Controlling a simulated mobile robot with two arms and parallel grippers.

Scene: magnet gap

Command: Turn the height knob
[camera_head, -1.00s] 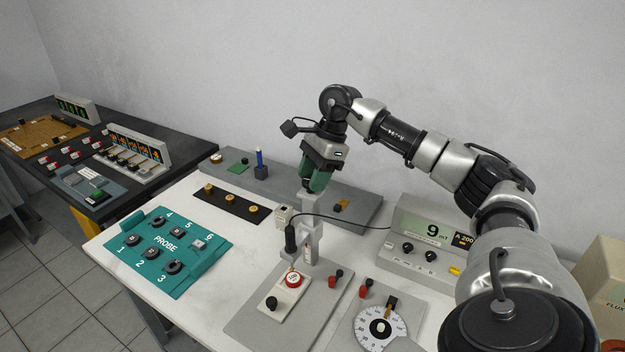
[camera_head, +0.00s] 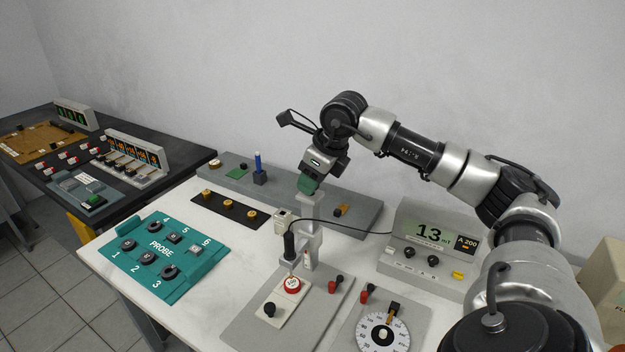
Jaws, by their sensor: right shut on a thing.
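My right gripper (camera_head: 307,187) points down at the top of the grey probe stand (camera_head: 309,215). Its green fingers are shut on the height knob, which they hide from view. The stand rises from a grey base plate (camera_head: 250,325) and carries a white block and a black probe (camera_head: 289,244) on a cable. The probe's tip is just above a red round piece (camera_head: 292,285) on a white slide; whether they touch I cannot tell. The meter (camera_head: 432,233) behind on the right reads 13. My left gripper is not in view.
A teal probe board (camera_head: 165,255) with numbered places lies at the left. A dark strip with brass pieces (camera_head: 229,209) and a grey rail (camera_head: 345,213) lie behind. A white dial (camera_head: 383,333) is at the front right. A dark table (camera_head: 60,155) stands farther left.

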